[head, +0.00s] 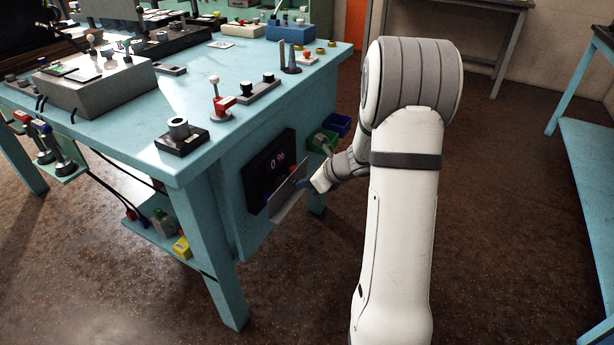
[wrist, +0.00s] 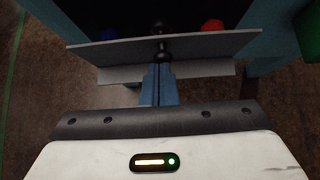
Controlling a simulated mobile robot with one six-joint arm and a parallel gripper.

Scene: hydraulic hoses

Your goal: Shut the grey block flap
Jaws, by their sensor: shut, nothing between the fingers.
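The grey flap (head: 288,197) is a thin plate standing out at a slant from the black panel (head: 268,165) on the blue table's side. In the wrist view the flap (wrist: 205,45) spans the upper picture as a pale grey plate, with a second grey strip (wrist: 205,73) below it. A dark round knob (wrist: 163,52) is at its middle. My gripper (head: 303,183) is by the flap's right side. In the wrist view its blue fingers (wrist: 158,72) are shut and empty, with their tips close to the knob; I cannot tell whether they touch.
Green (head: 322,140) and blue (head: 338,125) bins hang on the table's side, near my wrist. The table's front leg (head: 215,260) stands at left.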

